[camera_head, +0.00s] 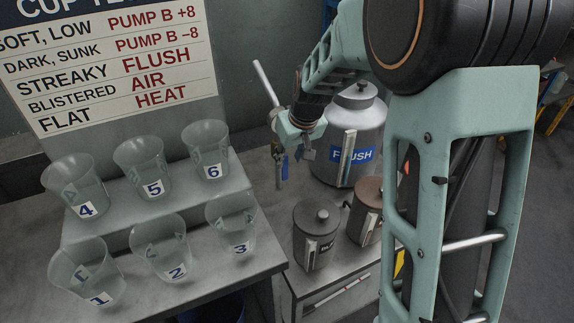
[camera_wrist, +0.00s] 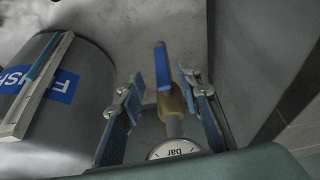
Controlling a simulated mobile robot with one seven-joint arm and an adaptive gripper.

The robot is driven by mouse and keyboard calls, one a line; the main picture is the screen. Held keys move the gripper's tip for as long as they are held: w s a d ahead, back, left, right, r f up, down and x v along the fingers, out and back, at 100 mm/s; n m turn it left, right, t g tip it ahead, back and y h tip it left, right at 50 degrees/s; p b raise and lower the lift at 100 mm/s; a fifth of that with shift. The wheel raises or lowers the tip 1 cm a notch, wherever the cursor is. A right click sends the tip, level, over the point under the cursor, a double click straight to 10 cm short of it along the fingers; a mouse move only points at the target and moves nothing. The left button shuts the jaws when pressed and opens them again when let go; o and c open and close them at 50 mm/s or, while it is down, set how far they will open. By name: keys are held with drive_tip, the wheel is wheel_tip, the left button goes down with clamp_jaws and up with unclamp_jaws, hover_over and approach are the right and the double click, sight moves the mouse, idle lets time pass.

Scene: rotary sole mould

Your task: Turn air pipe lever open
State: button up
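The air pipe lever (camera_wrist: 161,66) is a blue handle on a brass valve body (camera_wrist: 172,102), seen in the wrist view. Its blue end points up in the picture. My gripper (camera_wrist: 162,80) is open, with one finger on each side of the lever and valve. Gaps show between the fingers and the lever, so I see no grip on it. A round gauge marked "bar" (camera_wrist: 176,150) sits just below the valve, partly cut off by my own body. In the head view my gripper (camera_head: 293,155) is small beside the tank, and the lever cannot be told apart from the fingers.
A grey tank labelled FLUSH (camera_head: 352,140) stands right of my gripper; in the wrist view the tank (camera_wrist: 85,110) is at left. Two lidded canisters, one grey (camera_head: 317,235) and one brown (camera_head: 366,210), stand in front. Numbered clear cups (camera_head: 165,245) fill the left bench.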

drive_tip(key=v, duration=0.3)
drive_tip(key=shift+s+r, duration=0.15)
drive_tip(key=shift+r, duration=0.1)
